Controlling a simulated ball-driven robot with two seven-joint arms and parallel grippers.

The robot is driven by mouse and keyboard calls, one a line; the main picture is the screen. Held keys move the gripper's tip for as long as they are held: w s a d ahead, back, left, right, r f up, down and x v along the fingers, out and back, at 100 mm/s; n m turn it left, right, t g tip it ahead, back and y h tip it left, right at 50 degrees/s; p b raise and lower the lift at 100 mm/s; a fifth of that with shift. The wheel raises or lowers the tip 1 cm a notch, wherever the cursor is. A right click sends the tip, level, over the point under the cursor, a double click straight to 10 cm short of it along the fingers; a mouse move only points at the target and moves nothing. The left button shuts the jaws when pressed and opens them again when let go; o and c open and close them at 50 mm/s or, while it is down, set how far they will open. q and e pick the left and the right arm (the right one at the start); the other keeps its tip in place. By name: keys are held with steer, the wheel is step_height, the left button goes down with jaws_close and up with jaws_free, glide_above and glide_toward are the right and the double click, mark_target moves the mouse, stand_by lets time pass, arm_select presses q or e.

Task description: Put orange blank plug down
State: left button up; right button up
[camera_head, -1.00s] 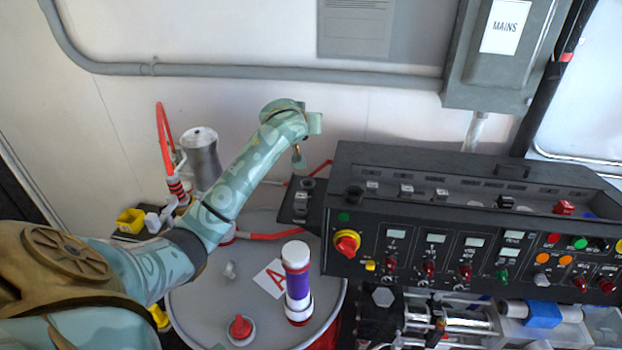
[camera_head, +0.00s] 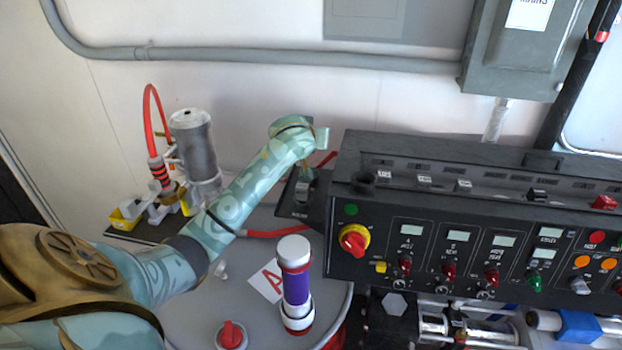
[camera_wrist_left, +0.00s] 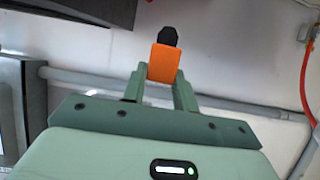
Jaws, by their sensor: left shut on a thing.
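My left gripper (camera_wrist_left: 165,80) is shut on the orange blank plug (camera_wrist_left: 164,62) in the left wrist view. The plug is an orange block between the two green fingers, with a black knobbed end (camera_wrist_left: 167,36) pointing away from my palm. In the head view my left arm comes in from the left over the drum, and its wrist is just left of the black console. The fingers hang down there above a small black side shelf (camera_head: 298,209). The plug cannot be made out in the head view. My right gripper is not in view.
A grey drum (camera_head: 190,311) carries a white and purple cylinder (camera_head: 296,284) and a red-topped cap (camera_head: 231,336). The black console (camera_head: 450,205) stands to the right. A grey metal cylinder (camera_head: 196,150) with a red hose is at the left. A grey conduit (camera_head: 300,57) crosses the wall.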

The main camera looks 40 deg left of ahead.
arm_select(q)
step_height(320, 180, down, 8)
steer(key=shift+f, duration=0.1)
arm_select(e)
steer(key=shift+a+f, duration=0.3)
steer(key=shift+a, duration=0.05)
arm_select(q)
steer(key=shift+f, duration=0.1)
steer(key=shift+f+b, duration=0.1)
steer(key=shift+b, duration=0.2)
steer(key=o, duration=1)
steer(key=shift+f, duration=0.1)
steer(key=shift+c, duration=0.2)
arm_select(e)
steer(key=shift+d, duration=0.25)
